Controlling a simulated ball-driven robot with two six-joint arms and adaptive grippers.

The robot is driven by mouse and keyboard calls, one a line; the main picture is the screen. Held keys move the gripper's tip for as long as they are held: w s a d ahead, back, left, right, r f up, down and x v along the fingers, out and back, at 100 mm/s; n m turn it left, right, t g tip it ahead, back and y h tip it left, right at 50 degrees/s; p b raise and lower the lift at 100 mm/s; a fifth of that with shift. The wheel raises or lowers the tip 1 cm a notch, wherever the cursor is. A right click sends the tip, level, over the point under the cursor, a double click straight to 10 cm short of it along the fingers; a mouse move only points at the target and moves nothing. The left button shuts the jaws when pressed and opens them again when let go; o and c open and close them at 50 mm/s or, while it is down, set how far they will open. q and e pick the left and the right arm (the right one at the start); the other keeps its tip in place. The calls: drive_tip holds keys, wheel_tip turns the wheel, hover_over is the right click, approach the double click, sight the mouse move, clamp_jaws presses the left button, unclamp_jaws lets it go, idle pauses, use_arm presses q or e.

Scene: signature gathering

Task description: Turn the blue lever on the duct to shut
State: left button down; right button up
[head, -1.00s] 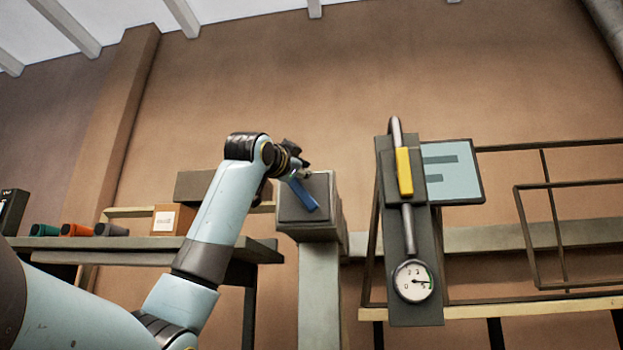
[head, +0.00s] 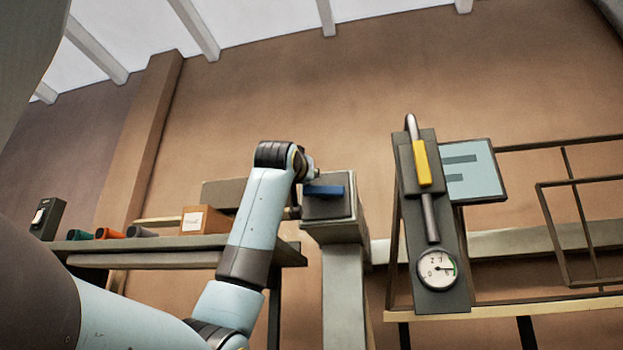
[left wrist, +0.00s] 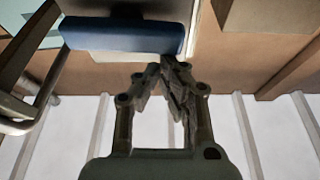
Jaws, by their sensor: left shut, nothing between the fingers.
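The blue lever (head: 324,191) sits on the front of a grey duct box (head: 335,214) and lies nearly level in the head view. It also shows as a wide blue bar in the left wrist view (left wrist: 122,36). My left gripper (left wrist: 168,66) is shut and empty, with its fingertips close to one end of the lever. I cannot tell whether they touch it. My right gripper is not in view.
A panel with a yellow handle (head: 422,163) and a round gauge (head: 437,269) stands right of the duct. A metal railing is at the far right.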

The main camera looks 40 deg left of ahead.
use_arm(q)
drive_tip(key=shift+a+f, duration=0.15)
drive_tip(key=shift+a, duration=0.05)
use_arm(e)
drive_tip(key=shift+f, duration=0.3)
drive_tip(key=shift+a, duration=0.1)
use_arm(q)
wheel_tip(320, 180, up, 4)
drive_tip(key=r+p, duration=0.1)
drive_tip(key=p, duration=0.3)
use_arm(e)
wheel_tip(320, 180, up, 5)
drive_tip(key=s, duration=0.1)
use_arm(q)
drive_tip(key=f+b+v, duration=0.1)
drive_tip(key=b+v, duration=0.3)
drive_tip(key=v, duration=0.6)
drive_tip(key=shift+b, duration=0.3)
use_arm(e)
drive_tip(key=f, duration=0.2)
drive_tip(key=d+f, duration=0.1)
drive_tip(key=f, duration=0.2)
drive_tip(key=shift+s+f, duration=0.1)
use_arm(q)
drive_tip(key=shift+d+f, duration=0.1)
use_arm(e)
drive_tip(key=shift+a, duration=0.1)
